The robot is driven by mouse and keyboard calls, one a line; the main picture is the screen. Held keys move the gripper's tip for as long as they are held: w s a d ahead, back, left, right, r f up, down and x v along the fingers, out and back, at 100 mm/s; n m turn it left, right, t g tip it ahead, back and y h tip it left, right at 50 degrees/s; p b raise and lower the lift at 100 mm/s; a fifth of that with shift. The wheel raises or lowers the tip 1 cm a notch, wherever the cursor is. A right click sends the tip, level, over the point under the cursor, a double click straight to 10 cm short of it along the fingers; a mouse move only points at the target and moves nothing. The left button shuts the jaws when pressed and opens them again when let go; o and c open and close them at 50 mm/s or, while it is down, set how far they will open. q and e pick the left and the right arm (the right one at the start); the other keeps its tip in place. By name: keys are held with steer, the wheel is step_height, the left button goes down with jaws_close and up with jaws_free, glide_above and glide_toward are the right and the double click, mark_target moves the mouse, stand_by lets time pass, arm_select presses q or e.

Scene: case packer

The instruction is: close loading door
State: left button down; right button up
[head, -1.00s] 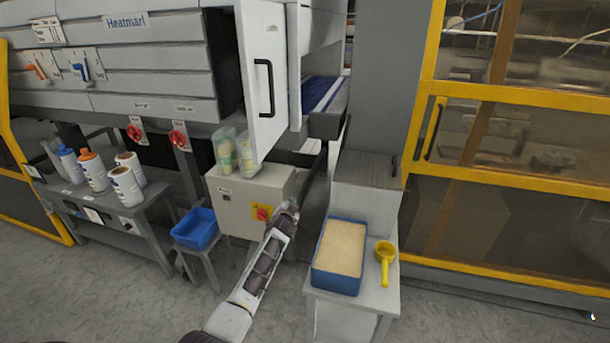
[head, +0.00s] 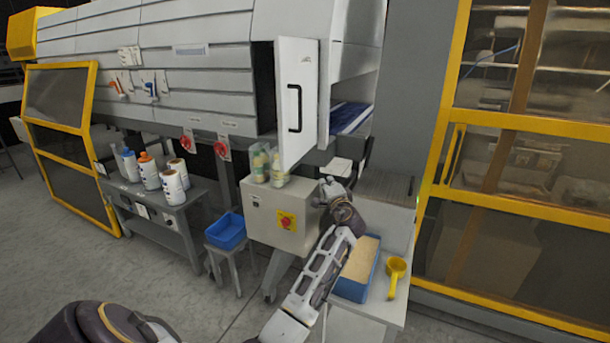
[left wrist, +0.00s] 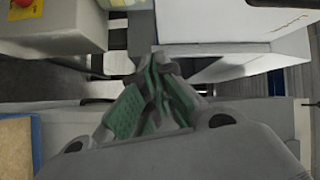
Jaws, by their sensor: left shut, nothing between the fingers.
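The loading door (head: 309,75) is a white panel with a black bar handle (head: 295,108). It stands open, swung out from the grey machine, with a dark opening (head: 264,88) to its left. My left gripper (head: 328,183) is below and slightly right of the door's lower edge, apart from the handle. Its green-padded fingers (left wrist: 153,70) are shut and empty in the left wrist view. Pale panels stand beyond the fingers there; I cannot tell which is the door. My right gripper is not in view.
A control box (head: 268,222) with a red knob, topped by bottles (head: 278,170), stands left of the gripper. A yellow-framed guard (head: 510,205) is at right.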

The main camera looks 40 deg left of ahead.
arm_select(q)
steer(key=s+g, duration=0.1)
steer(key=s+a+g+y, duration=0.2)
steer(key=s, duration=0.1)
steer(key=shift+r, duration=0.25)
steer(key=shift+d, duration=0.1)
stand_by(0.4)
